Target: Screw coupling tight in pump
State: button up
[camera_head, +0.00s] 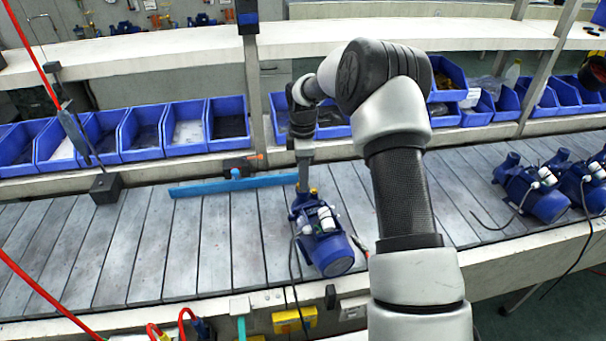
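A blue pump (330,252) with white fittings on top lies on the slatted conveyor in the middle of the picture. Its rounded motor end points toward me and its narrower end points away. My arm reaches over from the right, and my gripper (304,185) points down at the far end of this pump. The fingertips are very small here and seem to meet the pump's top. A small yellowish spot beside them may be the coupling, but I cannot make it out. Whether the fingers are open or shut does not show.
A blue bar (235,186) lies on the conveyor left of the pump. A dark block with a post (105,186) stands farther left. More blue pumps (535,192) lie at right. Blue bins (186,128) line the back. The left slats are largely clear.

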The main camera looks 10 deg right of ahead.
jog(key=n, duration=0.3)
jog(key=shift+p, duration=0.35)
jog(key=shift+n+p, duration=0.35)
jog(key=shift+n, duration=1.55)
jog(key=n+p, duration=0.1)
jog(key=n, duration=0.2)
jog(key=shift+n, duration=0.3)
